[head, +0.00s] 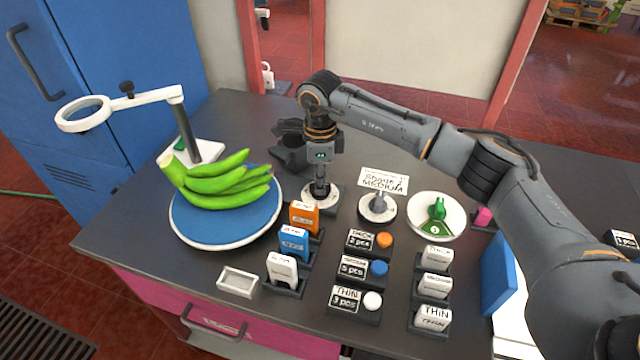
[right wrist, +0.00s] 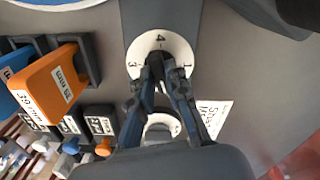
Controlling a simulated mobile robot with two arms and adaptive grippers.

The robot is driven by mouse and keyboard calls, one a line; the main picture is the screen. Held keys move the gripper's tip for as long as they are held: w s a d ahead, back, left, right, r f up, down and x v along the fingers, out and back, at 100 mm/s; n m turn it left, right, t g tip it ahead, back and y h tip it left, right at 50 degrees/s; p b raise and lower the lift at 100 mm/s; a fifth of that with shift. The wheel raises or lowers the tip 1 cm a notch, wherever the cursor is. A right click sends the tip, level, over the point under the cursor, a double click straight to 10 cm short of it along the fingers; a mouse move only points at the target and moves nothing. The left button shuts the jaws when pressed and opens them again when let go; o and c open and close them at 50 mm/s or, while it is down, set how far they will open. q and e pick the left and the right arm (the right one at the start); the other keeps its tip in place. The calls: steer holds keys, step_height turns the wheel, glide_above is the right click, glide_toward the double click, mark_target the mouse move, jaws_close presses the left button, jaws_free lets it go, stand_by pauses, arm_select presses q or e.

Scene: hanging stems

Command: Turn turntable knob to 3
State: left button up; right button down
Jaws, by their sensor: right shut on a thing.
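A white numbered dial (head: 308,197) stands on the table just right of the turntable (head: 176,226). My right gripper (head: 320,186) points straight down over it and is shut on its knob, which the fingers hide. Which number the knob points to cannot be seen. The turntable is a blue disc with a pale rim and bears green bananas (head: 222,182). My left gripper is not in view.
A second knob (head: 378,203) with a sign (head: 383,181) stands right of the dial. A white plate (head: 452,214) holds a green piece. Labelled blocks and buttons fill the front. A magnifier (head: 85,113) stands behind the turntable. An empty white tray (head: 238,282) lies in front.

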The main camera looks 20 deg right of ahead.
steer(key=m+b, duration=0.1)
steer(key=m, duration=0.4)
steer(key=shift+m+b, duration=0.3)
steer(key=m+b, duration=0.1)
steer(key=m, duration=0.9)
steer(key=shift+r+m, duration=0.1)
steer(key=shift+m, duration=0.3)
steer(key=m, duration=0.4)
steer(key=shift+m, duration=0.4)
steer(key=c, duration=1.3)
jaws_free()
steer(key=shift+b, duration=0.3)
